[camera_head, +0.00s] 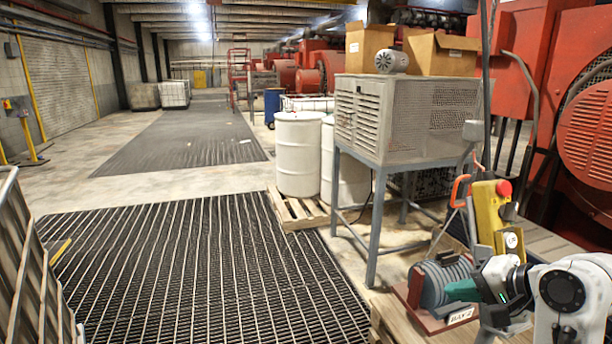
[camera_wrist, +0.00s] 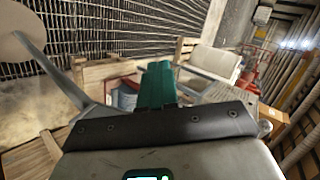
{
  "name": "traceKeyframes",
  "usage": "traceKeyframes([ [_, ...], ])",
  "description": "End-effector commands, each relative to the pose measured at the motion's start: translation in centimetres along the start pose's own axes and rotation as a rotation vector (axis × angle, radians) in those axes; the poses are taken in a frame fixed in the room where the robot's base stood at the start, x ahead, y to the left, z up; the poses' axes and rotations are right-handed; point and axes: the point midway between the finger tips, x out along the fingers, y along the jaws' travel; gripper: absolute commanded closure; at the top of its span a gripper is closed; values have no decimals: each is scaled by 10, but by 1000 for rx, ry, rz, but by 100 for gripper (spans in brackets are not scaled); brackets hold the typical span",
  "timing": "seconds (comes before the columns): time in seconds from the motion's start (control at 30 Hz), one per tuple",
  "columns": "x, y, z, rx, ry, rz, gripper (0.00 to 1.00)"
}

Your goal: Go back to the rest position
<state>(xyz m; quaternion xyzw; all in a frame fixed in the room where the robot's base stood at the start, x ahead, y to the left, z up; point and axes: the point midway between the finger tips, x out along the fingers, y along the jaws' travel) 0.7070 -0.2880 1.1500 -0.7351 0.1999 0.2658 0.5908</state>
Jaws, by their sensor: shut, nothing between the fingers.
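My gripper (camera_head: 460,290) is at the lower right of the head view, its teal fingers pointing left. The fingers are together and hold nothing. In the wrist view the teal fingers (camera_wrist: 157,84) stand upright at the middle, closed against each other. A blue-grey motor (camera_head: 440,282) on a red base with a "BAY 2" label sits on a wooden bench just behind and left of the fingertips. Whether the fingers touch the motor cannot be told. Part of the motor also shows beside the fingers in the wrist view (camera_wrist: 125,97).
A yellow control box (camera_head: 488,215) with a red button stands close above my gripper. A grey louvred unit (camera_head: 385,120) on a metal stand is behind. White drums (camera_head: 299,155) stand on a pallet. Floor grating (camera_head: 190,270) to the left is mostly clear.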

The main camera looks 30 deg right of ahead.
Motion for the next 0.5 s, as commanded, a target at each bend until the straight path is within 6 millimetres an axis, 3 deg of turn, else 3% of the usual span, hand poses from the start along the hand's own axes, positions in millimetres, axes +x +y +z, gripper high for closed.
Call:
traceKeyframes([
  [0.03,23,16,29,-52,-48,43,100],
  [0.2,72,76,117,-290,-181,190,100],
  [0.33,86,131,180,-511,-295,308,100],
  [0.5,77,205,244,-834,-455,452,100],
])
